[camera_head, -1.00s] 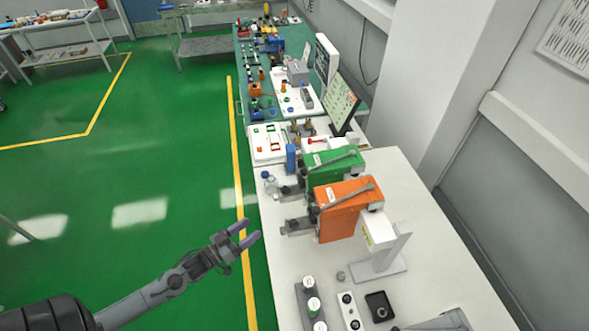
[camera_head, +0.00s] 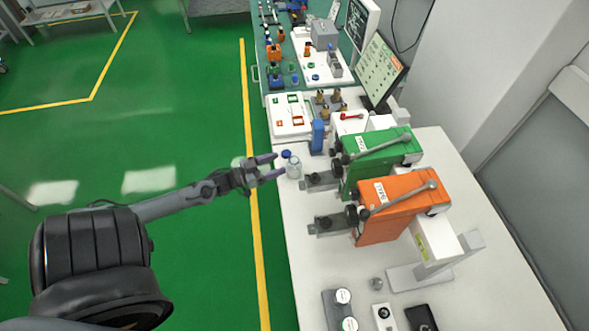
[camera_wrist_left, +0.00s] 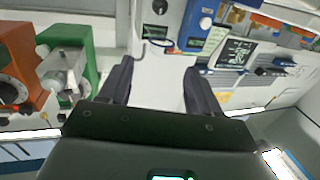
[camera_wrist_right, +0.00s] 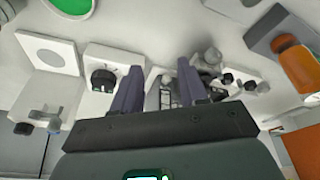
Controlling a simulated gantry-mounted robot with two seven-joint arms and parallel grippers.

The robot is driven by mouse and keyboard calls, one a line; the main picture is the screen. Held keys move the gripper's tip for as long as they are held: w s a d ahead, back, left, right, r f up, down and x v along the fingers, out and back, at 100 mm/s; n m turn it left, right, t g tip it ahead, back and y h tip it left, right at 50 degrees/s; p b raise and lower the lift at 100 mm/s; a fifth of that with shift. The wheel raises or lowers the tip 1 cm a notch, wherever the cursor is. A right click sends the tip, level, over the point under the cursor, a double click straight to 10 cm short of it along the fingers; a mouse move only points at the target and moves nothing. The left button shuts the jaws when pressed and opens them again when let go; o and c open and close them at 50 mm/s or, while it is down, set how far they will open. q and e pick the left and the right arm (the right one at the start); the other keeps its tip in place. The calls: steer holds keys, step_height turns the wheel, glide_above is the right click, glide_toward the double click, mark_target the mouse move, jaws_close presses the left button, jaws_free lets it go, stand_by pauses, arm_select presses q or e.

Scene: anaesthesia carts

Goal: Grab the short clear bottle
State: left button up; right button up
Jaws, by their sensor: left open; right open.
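A short clear bottle (camera_head: 294,168) stands near the left edge of the white cart top, in front of the green vaporizer. A round blue cap (camera_head: 286,154) shows just behind it; I cannot tell whether it is a separate thing. My left gripper (camera_head: 279,165) is open and empty, just left of the bottle, its fingers pointing right towards it. In the left wrist view, the open left fingers (camera_wrist_left: 158,72) are clear, but I cannot make out the bottle for certain. My right gripper (camera_wrist_right: 160,66) is open in the right wrist view, with nothing held; it is outside the head view.
A green vaporizer (camera_head: 377,150) and an orange vaporizer (camera_head: 398,200) stand right of the bottle, their grey fittings jutting left. A blue upright object (camera_head: 318,136) and a white tray (camera_head: 289,120) are behind it. Green floor (camera_head: 190,240) lies open to the left.

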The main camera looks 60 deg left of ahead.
mark_target(299, 161)
arm_select(q)
steer(key=shift+w+d, duration=0.2)
steer(key=shift+w, duration=1.4)
steer(key=shift+w+d, duration=0.15)
steer(key=shift+w, duration=1.45)
steer(key=shift+w+d, duration=0.2)
steer(key=shift+w, duration=1.4)
jaws_close()
